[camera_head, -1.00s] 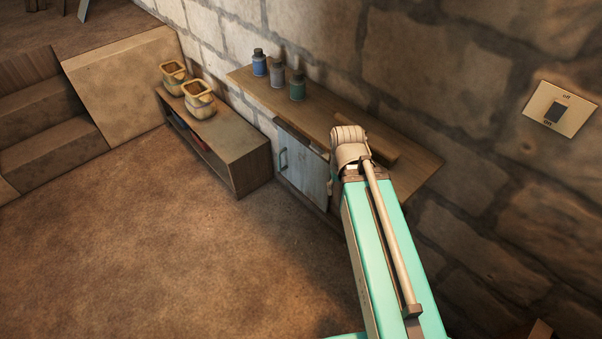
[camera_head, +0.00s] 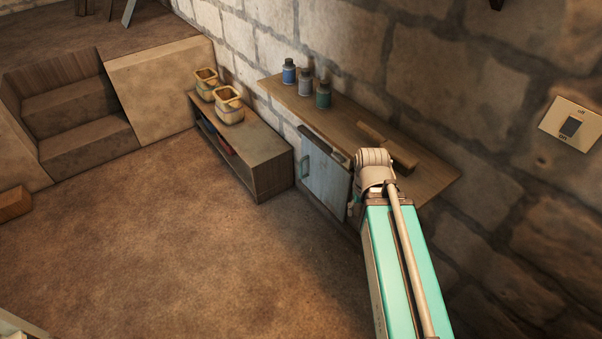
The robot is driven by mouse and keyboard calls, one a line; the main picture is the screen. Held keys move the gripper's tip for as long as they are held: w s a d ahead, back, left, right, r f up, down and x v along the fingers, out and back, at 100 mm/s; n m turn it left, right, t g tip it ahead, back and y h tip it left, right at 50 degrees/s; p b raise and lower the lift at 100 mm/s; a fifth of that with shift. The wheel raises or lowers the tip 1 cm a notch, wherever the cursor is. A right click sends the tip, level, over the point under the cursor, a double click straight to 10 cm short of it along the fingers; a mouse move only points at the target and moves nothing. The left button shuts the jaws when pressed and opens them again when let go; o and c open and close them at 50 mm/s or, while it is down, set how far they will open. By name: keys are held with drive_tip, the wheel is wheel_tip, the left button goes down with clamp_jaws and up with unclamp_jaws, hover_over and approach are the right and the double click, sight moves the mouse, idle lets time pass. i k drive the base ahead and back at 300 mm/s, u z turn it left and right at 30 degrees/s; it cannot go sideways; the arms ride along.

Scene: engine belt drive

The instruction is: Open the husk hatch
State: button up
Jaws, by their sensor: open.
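No label in view names the husk hatch. I cannot tell whether this door is the husk hatch. My turquoise arm reaches up from the lower right, and its beige joint covers the counter front just right of the door. My gripper is not in view, hidden beyond that joint or outside the picture.
The wooden counter (camera_head: 345,120) carries several capped bottles (camera_head: 323,95) and a wooden block (camera_head: 388,146). Left of it stands a low shelf (camera_head: 262,160) with two yellowish pots (camera_head: 229,105). Steps (camera_head: 85,140) are at left, a wall switch (camera_head: 571,126) at right. The brown floor in front is clear.

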sight(326, 179)
drive_tip(key=k, duration=1.1)
drive_tip(key=u, duration=0.15)
drive_tip(key=i, duration=0.4)
drive_tip(key=u, duration=0.5)
drive_tip(key=i, duration=1.7)
drive_tip(key=z, duration=0.65)
